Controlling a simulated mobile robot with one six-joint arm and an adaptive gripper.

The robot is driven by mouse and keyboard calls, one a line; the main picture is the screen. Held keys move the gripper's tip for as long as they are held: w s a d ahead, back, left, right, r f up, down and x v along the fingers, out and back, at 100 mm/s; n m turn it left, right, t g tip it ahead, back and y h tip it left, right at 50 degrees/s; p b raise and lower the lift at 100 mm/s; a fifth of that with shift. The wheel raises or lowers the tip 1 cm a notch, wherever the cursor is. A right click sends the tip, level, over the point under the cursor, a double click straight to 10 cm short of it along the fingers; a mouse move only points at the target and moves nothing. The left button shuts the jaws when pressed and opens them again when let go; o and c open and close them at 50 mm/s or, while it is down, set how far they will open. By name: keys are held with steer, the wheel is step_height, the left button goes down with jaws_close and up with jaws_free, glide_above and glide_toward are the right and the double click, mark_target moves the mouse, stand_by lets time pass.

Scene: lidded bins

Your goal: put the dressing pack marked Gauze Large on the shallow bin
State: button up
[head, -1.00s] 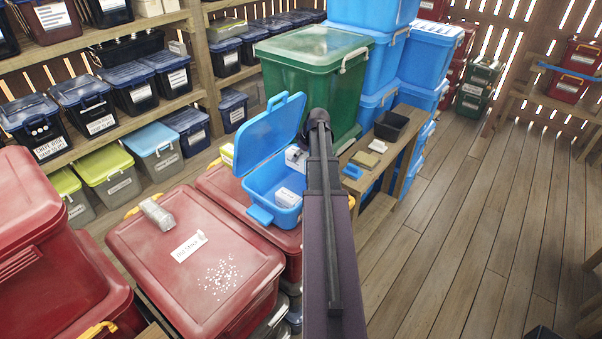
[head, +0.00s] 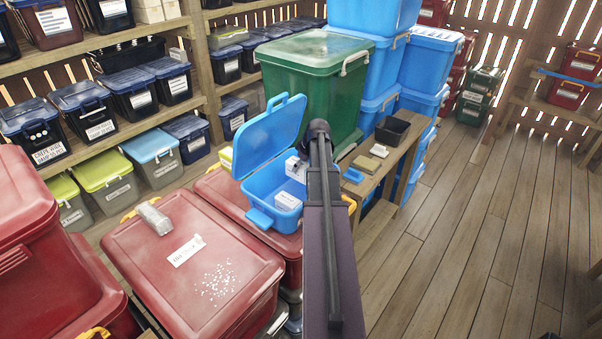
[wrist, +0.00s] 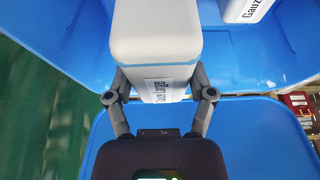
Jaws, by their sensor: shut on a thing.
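In the wrist view my gripper (wrist: 160,98) is shut on a white box-shaped pack (wrist: 155,40) with a pale blue edge; its partly hidden label reads like "Gauze Large". The pack also shows in the head view (head: 297,168), at the open blue bin (head: 262,197); I cannot tell if it touches the bin. My fingers are hidden behind my arm there. Another white pack (head: 287,202) lies inside the blue bin; its label begins "Gauz" in the wrist view (wrist: 250,8). No bin is marked as shallow; a wide red lidded bin (head: 150,275) stands front left.
The blue bin's lid (head: 268,135) stands open at its back left. A tall green bin (head: 310,105) is close behind. A grey wrapped item (head: 154,218) and white bits lie on the red lid.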

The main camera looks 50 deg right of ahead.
mark_target(300, 172)
steer(key=shift+f+b, duration=0.9)
steer(key=shift+f, duration=0.35)
steer(key=shift+f+b, duration=0.6)
steer(key=o, duration=1.2)
steer(key=shift+r, duration=0.15)
steer(key=shift+r+p, duration=0.6)
steer(key=shift+p, duration=0.15)
steer(key=p+v, duration=1.1)
steer(key=shift+s+r, duration=0.1)
steer(key=shift+r, duration=0.3)
